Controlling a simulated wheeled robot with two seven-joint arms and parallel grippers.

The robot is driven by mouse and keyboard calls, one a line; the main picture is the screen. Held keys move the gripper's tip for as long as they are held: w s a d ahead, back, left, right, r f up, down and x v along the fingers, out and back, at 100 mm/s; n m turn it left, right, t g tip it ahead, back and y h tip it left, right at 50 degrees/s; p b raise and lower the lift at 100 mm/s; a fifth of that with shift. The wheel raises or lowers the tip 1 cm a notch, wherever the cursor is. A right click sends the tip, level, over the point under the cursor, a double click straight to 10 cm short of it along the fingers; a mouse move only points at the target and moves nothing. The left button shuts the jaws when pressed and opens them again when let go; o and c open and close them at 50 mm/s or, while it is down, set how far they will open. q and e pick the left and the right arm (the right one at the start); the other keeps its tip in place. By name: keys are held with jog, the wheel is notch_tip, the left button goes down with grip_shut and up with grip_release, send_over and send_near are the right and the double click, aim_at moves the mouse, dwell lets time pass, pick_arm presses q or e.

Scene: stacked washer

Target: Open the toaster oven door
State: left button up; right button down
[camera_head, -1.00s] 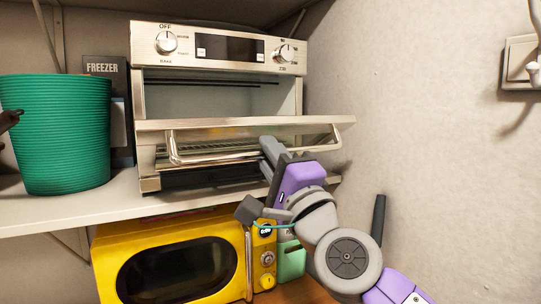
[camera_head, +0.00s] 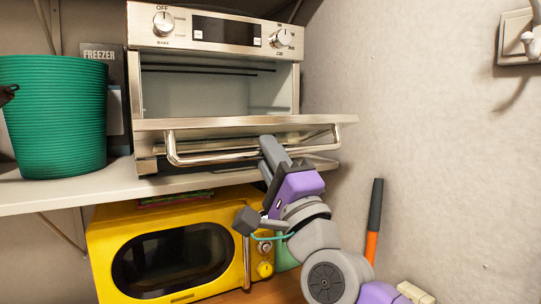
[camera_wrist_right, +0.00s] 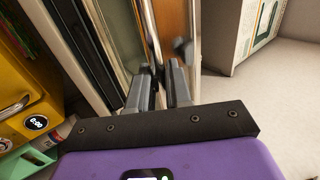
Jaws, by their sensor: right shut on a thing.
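The silver toaster oven (camera_head: 215,32) stands on a shelf, its control panel on top and its dark cavity showing. Its door (camera_head: 235,124) is hinged down part way and tilts out toward me, with the upper part of the opening clear. A bar handle (camera_head: 215,157) runs along the door's front. My right gripper (camera_head: 270,150) is shut on the handle near its right half. In the right wrist view its two fingers (camera_wrist_right: 160,86) are close together at the door's edge; the handle between them is hard to make out.
A green ribbed bucket (camera_head: 52,115) stands left of the oven on the shelf (camera_head: 70,192). A yellow microwave (camera_head: 170,260) sits below the shelf, close to my right wrist. A wall (camera_head: 410,110) bounds the right side. An orange-and-black handled tool (camera_head: 374,220) stands behind my arm.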

jog(key=shift+w+f, duration=0.15)
jog(key=shift+f, duration=0.1)
jog(key=c, duration=1.4)
grip_release()
jog(key=shift+a, duration=0.1)
jog(key=shift+o, duration=1.1)
jog(key=shift+w, duration=0.2)
jog(key=shift+s+r, duration=0.1)
jog(key=shift+s, duration=0.1)
jog(key=b+v, duration=0.1)
jog(key=v, duration=0.6)
jog(key=shift+f, duration=0.2)
jog(key=shift+c, duration=0.5)
